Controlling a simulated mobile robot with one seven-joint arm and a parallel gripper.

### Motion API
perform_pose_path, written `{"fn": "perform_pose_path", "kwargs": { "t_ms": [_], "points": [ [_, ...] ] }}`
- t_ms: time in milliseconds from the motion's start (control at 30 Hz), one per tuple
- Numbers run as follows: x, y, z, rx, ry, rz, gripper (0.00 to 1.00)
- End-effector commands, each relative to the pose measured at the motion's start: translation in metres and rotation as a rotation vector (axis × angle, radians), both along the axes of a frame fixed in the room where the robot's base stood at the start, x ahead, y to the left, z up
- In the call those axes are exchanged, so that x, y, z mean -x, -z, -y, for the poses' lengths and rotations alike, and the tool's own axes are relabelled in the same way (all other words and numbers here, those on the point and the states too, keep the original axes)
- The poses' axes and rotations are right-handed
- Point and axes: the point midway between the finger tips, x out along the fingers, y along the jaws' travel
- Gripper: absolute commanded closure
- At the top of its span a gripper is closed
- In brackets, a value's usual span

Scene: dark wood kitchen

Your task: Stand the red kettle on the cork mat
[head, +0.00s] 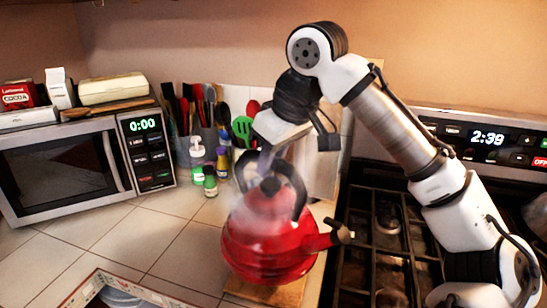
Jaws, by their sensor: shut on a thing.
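The red kettle (262,245) is upright near the front middle of the counter, with its spout pointing right toward the stove. Pale steam drifts over its left side and lid. My gripper (271,160) comes down from above and is shut on the kettle's dark arched handle; the fingers are partly hidden by steam and the handle. A tan mat (292,293), which looks like the cork mat, shows under the kettle along its lower right and front edge. The kettle hides most of it. I cannot tell whether the kettle's base touches the mat or hovers just above it.
A gas stove (385,225) with black grates lies close on the right. A microwave (75,165) stands at the left. Utensils and small bottles (210,180) stand behind the kettle. A framed item (100,285) lies at the front left. Tiles left of the kettle are clear.

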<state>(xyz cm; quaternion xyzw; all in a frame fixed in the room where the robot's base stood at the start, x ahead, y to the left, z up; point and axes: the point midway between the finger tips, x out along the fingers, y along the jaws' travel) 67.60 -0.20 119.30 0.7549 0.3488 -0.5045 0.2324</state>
Motion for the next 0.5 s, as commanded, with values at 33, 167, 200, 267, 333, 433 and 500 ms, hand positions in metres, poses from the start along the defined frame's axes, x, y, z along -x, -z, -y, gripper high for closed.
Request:
{"fn": "perform_pose_path", "kwargs": {
  "t_ms": [33,167,200,267,333,433,500],
  "points": [
    [0.000,0.002,0.000,-0.002,0.001,0.004,1.00],
    [0.000,0.011,0.000,-0.002,0.002,0.005,1.00],
    [0.000,0.015,0.000,-0.002,0.002,0.005,1.00],
    [0.000,0.020,0.000,-0.002,0.002,0.005,1.00],
    [0.000,0.027,0.000,-0.002,0.003,0.004,1.00],
    [0.000,0.037,0.000,-0.002,0.004,0.004,1.00],
    [0.000,0.044,0.000,-0.003,0.004,0.004,1.00]
  ]
}}
